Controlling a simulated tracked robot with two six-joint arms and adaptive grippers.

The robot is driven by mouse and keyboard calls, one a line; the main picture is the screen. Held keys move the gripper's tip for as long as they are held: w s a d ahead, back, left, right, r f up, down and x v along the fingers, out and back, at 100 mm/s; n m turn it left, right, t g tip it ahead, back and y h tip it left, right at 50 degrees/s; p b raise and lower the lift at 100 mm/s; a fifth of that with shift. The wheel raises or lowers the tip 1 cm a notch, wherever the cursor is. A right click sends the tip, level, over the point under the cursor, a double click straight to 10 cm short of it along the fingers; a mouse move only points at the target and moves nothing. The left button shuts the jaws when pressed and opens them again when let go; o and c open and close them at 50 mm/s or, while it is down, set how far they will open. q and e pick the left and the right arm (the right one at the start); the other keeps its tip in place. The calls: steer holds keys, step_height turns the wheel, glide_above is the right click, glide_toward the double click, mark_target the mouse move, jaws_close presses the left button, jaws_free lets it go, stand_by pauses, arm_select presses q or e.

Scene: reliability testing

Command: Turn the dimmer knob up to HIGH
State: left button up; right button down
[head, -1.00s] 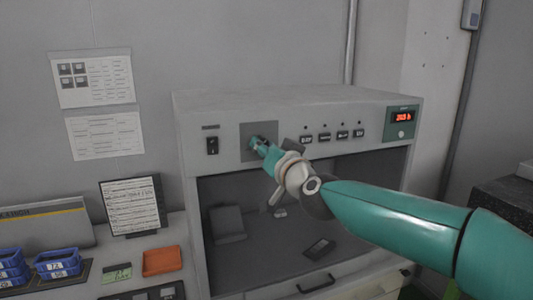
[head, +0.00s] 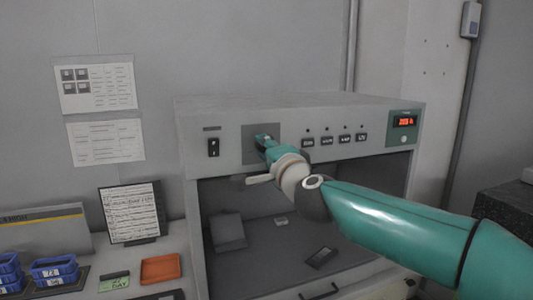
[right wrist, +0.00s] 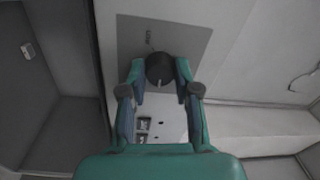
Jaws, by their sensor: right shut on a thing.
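The dimmer knob (right wrist: 160,68) is a dark round knob on a grey square plate (right wrist: 197,42) in the right wrist view. In the head view the plate (head: 277,133) sits on the upper front of the grey light booth, and the knob is hidden behind my gripper. My right gripper (right wrist: 160,72) is shut on the knob, one finger on each side. It also shows in the head view (head: 264,140), reaching the plate from the lower right. My left gripper is not in view.
The booth (head: 300,105) has a rocker switch (head: 213,147) left of the plate, several buttons (head: 326,141) to the right, and a lit red display (head: 405,121). Blue bins (head: 55,268), an orange tray (head: 160,268) and a framed sheet (head: 131,212) stand at the left.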

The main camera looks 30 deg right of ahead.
steer(key=m, duration=0.4)
steer(key=m+b, duration=0.1)
steer(key=m, duration=0.1)
steer(key=shift+f+h, duration=0.25)
steer(key=shift+h, duration=0.05)
steer(key=shift+m, duration=0.4)
steer(key=c, duration=1.2)
jaws_free()
steer(key=o, duration=0.4)
steer(key=shift+d, duration=0.1)
steer(key=shift+r, duration=0.15)
